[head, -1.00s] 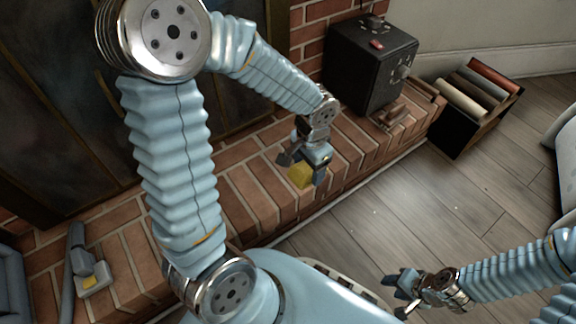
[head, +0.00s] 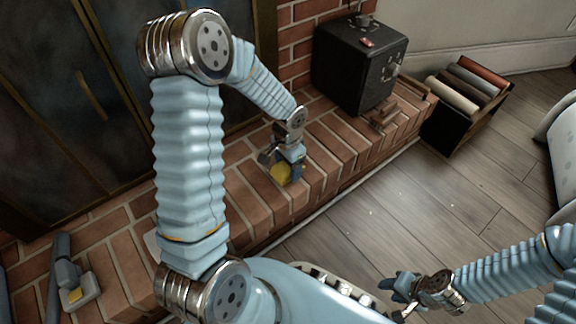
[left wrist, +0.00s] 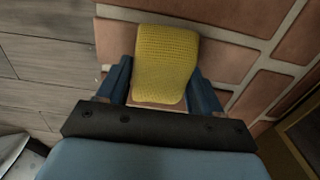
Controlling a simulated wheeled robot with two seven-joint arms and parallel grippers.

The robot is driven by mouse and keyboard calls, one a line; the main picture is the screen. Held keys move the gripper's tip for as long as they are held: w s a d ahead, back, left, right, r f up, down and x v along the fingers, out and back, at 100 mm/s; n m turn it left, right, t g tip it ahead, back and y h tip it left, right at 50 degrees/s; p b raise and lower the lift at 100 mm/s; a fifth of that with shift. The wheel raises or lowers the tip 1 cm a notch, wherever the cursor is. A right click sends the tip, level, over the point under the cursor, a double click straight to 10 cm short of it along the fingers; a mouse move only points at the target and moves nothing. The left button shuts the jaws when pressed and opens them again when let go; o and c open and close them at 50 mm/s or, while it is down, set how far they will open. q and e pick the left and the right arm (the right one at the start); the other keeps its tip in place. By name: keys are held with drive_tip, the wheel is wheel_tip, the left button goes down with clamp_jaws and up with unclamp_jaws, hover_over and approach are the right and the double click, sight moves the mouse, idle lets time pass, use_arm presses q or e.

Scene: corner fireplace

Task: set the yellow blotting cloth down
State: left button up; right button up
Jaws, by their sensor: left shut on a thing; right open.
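The yellow blotting cloth (left wrist: 165,62) is a folded, woven-looking pad between the two blue fingers of my left gripper (left wrist: 163,88) in the left wrist view. In the head view the cloth (head: 281,173) shows at the tip of my left gripper (head: 285,172), low over the brick hearth (head: 330,165). The left gripper is shut on it. I cannot tell whether the cloth touches the bricks. My right gripper (head: 400,289) is open and empty over the wooden floor at the lower right.
A black safe (head: 358,65) stands on the hearth, with small brick pieces (head: 384,116) beside it. A box of rolls (head: 466,100) stands on the floor at the right. The hearth around the cloth is clear.

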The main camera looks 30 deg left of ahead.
use_arm(q)
drive_tip(key=shift+f, duration=0.2)
drive_tip(key=o, duration=1.1)
drive_tip(key=shift+r, duration=0.1)
drive_tip(key=shift+r, duration=0.15)
wheel_tip(320, 180, up, 12)
drive_tip(key=p, duration=0.3)
